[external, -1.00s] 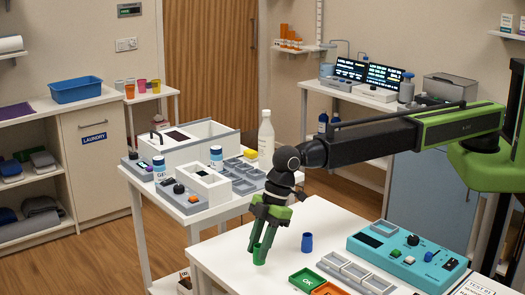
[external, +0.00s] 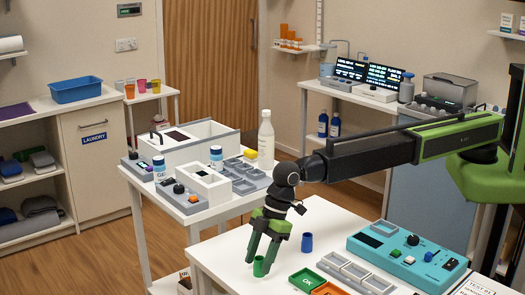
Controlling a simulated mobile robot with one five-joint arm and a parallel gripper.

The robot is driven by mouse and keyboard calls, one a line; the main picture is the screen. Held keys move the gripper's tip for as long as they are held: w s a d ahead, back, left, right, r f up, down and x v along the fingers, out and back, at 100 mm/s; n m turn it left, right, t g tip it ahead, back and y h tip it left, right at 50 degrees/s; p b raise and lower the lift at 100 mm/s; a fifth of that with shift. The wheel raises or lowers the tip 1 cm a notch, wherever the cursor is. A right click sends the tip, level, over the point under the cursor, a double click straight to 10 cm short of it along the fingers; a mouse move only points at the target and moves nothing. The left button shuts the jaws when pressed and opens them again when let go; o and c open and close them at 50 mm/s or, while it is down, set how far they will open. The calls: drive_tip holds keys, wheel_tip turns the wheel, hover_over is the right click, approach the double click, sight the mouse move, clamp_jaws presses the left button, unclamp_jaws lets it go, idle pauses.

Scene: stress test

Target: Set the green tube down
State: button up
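The green tube (external: 260,267) stands upright near the left edge of the white table (external: 225,262) in front. My gripper (external: 262,256) points down just above and around the tube's top. Its two green fingers are spread, with a gap between them, and the tube shows between and below the tips. Whether a fingertip still touches the tube is too small to tell.
A blue tube (external: 307,242) stands to the right of my gripper. A green tray marked OK (external: 304,283), an orange tray (external: 328,289), a grey compartment tray (external: 350,275) and a teal control box (external: 400,258) lie further right.

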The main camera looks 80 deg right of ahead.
drive_tip(key=shift+r+p, duration=0.3)
drive_tip(key=p+v, duration=1)
drive_tip(key=v, duration=0.1)
drive_tip(key=shift+s+d+r+p, duration=0.15)
drive_tip(key=shift+r+p, duration=0.15)
drive_tip(key=shift+p, duration=0.1)
drive_tip(key=shift+d, duration=0.1)
drive_tip(key=s+d+f+m+g+h, duration=0.1)
drive_tip(key=s+d+m, duration=0.15)
drive_tip(key=d, duration=1.05)
drive_tip(key=s+d+m+h, duration=0.15)
drive_tip(key=s+d, duration=0.25)
drive_tip(key=d, duration=0.9)
drive_tip(key=s+d+m+g, duration=0.1)
drive_tip(key=s+d+m, duration=0.1)
drive_tip(key=s+d, duration=0.5)
drive_tip(key=s+d+m+g, duration=0.1)
drive_tip(key=s+d+m, duration=0.2)
drive_tip(key=s+d, duration=0.4)
drive_tip(key=d+f, duration=0.1)
drive_tip(key=d, duration=0.6)
drive_tip(key=shift+h, duration=0.35)
